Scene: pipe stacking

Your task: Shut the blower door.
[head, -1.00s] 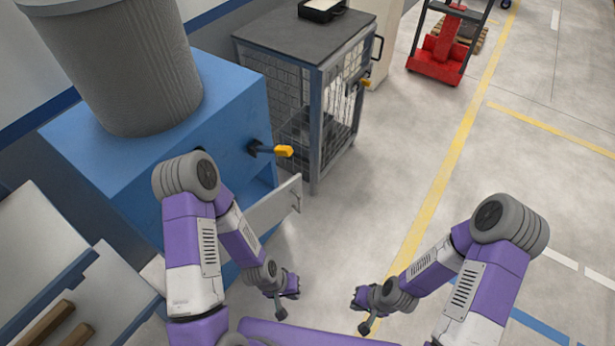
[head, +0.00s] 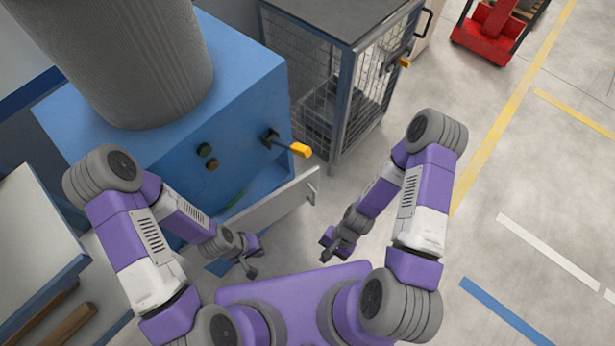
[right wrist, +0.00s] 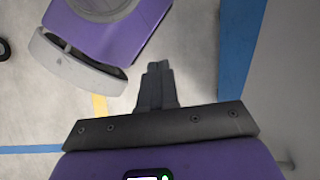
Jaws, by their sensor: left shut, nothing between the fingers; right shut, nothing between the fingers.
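The blower is a blue cabinet (head: 240,110) with a large grey ribbed drum on top, at left in the head view. Its door (head: 262,212), a pale grey panel with a small handle (head: 313,186) at its outer edge, stands open, sticking out toward the right from the cabinet's lower front. My left gripper (head: 251,264) is shut and empty, on the near side of the door. My right gripper (head: 327,250) is shut and empty, right of the left one and below the door's handle end in the picture. The right gripper's closed fingers also show in the right wrist view (right wrist: 157,72).
A yellow-tipped lever (head: 298,149) juts from the cabinet above the door. A wire-mesh cage cart (head: 325,100) stands behind the door. A bench with wooden pieces (head: 60,325) is at lower left. Open floor (head: 480,200) lies to the right.

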